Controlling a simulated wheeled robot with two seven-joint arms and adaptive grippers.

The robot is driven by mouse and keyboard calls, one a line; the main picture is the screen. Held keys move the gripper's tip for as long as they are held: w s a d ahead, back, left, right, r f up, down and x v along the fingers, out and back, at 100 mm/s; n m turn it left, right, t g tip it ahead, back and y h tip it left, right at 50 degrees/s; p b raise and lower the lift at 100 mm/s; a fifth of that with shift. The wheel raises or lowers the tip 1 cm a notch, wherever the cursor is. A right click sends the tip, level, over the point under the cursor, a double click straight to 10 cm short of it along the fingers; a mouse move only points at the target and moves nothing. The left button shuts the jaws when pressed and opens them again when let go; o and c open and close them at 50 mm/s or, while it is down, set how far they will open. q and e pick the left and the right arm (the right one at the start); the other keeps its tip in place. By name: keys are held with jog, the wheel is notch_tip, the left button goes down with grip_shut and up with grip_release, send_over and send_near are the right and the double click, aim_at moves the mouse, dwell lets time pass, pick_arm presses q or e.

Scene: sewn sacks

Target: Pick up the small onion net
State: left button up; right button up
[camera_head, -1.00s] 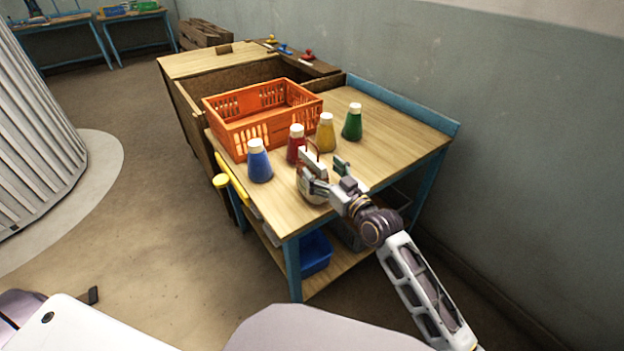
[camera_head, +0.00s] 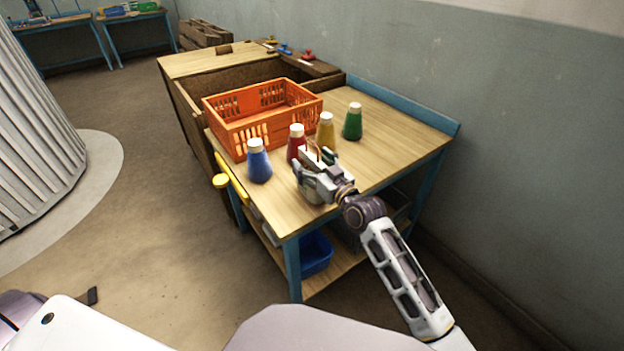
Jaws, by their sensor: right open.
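My left gripper is not in view.
Blue (camera_head: 259,163), red (camera_head: 296,146), yellow (camera_head: 325,133) and green (camera_head: 352,123) capped bottles stand close behind and left of my right gripper. An orange crate (camera_head: 262,133) is behind them. The tabletop (camera_head: 400,135) is clear to the right. A blue bin (camera_head: 316,252) sits below.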

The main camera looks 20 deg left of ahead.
jog(key=shift+w+a, duration=0.1)
jog(key=shift+a, duration=0.05)
jog(key=shift+c, duration=0.4)
grip_shut()
jog(key=shift+r, duration=0.15)
